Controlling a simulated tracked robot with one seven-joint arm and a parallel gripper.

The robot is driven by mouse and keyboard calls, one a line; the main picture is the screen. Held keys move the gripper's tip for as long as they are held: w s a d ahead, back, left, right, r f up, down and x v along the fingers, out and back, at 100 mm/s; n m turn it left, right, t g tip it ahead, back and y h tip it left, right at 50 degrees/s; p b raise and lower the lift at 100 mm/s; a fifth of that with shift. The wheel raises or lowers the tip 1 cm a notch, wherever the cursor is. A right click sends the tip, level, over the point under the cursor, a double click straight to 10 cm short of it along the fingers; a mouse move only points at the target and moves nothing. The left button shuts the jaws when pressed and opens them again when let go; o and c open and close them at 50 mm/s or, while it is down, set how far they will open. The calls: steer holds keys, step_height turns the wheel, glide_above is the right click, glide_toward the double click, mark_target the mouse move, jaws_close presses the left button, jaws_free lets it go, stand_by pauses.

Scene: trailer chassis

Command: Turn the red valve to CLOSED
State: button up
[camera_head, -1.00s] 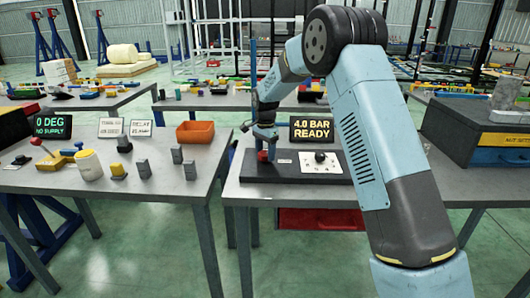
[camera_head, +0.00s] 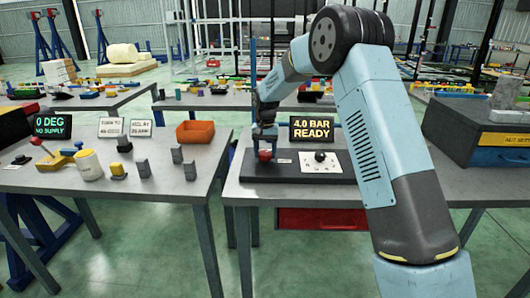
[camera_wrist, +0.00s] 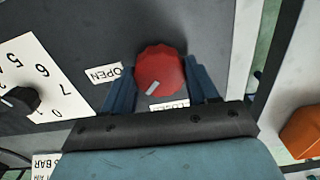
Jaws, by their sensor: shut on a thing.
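The red valve (camera_wrist: 161,66) is a round ridged knob on a dark panel (camera_wrist: 95,30). My gripper (camera_wrist: 162,72) is shut on it, with one blue finger on each side. The valve's white mark (camera_wrist: 152,88) points down and a little left, between the OPEN label (camera_wrist: 104,73) and the CLOSED label (camera_wrist: 170,104), nearer CLOSED. The CLOSED label is partly hidden by my gripper. In the head view, the red valve (camera_head: 265,155) shows just under my gripper (camera_head: 265,142), at the left of the panel.
A black dial knob on a numbered white plate (camera_wrist: 45,60) is beside the valve. A display (camera_head: 312,129) reading "4.0 BAR READY" stands behind the panel. An orange bin (camera_head: 195,132) is on the table to the left. A grey-topped case (camera_head: 490,130) stands at right.

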mark_target(266, 152)
steer(key=n, duration=0.4)
steer(key=shift+n, duration=0.3)
steer(key=n, duration=0.4)
steer(key=shift+w+r+n, duration=0.1)
steer(key=shift+n, duration=0.3)
steer(key=o, duration=1.1)
steer(key=shift+c, duration=0.2)
step_height(266, 152, up, 14)
steer(key=shift+f, duration=0.2)
